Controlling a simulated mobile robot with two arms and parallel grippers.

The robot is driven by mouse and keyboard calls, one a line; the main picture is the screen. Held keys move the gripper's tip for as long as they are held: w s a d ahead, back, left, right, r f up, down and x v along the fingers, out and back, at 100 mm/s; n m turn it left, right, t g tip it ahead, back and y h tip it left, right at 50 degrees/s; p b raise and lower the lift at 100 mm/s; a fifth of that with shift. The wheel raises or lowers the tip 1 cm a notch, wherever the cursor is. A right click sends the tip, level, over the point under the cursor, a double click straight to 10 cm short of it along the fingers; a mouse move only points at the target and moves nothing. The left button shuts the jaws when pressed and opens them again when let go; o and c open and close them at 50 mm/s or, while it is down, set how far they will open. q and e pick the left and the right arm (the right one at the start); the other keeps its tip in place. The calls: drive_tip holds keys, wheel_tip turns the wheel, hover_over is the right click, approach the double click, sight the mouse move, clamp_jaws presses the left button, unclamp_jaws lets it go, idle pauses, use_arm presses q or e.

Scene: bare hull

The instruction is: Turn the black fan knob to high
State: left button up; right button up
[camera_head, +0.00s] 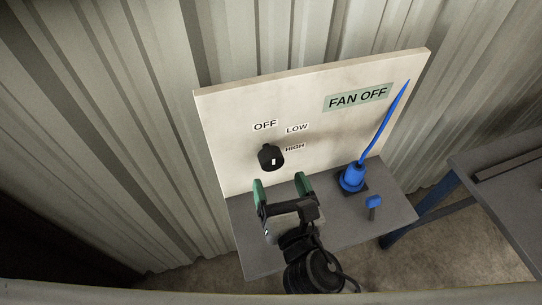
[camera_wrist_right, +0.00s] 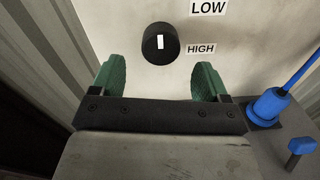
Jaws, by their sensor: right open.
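The black fan knob (camera_head: 270,157) sits on the upright pale panel (camera_head: 230,120), below the printed OFF label (camera_head: 265,125). The LOW label (camera_head: 297,128) and HIGH label (camera_head: 295,148) are to its right. In the right wrist view the knob (camera_wrist_right: 150,48) shows a white mark standing nearly upright on its face; which label it points at is hard to tell. My right gripper (camera_head: 281,186) is open and empty, its green fingers in front of and below the knob, apart from it. It also shows in the right wrist view (camera_wrist_right: 160,80). My left gripper is not in view.
A FAN OFF sign (camera_head: 358,97) is on the panel's upper right. A blue base with a tall blue rod (camera_head: 353,177) and a small blue-topped peg (camera_head: 373,203) stand on the grey shelf (camera_head: 400,211). Another table (camera_head: 500,185) stands to the right. A corrugated wall is behind.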

sight(273, 166)
drive_tip(key=x, duration=0.6)
drive_tip(key=shift+w, duration=0.3)
drive_tip(key=c, duration=0.9)
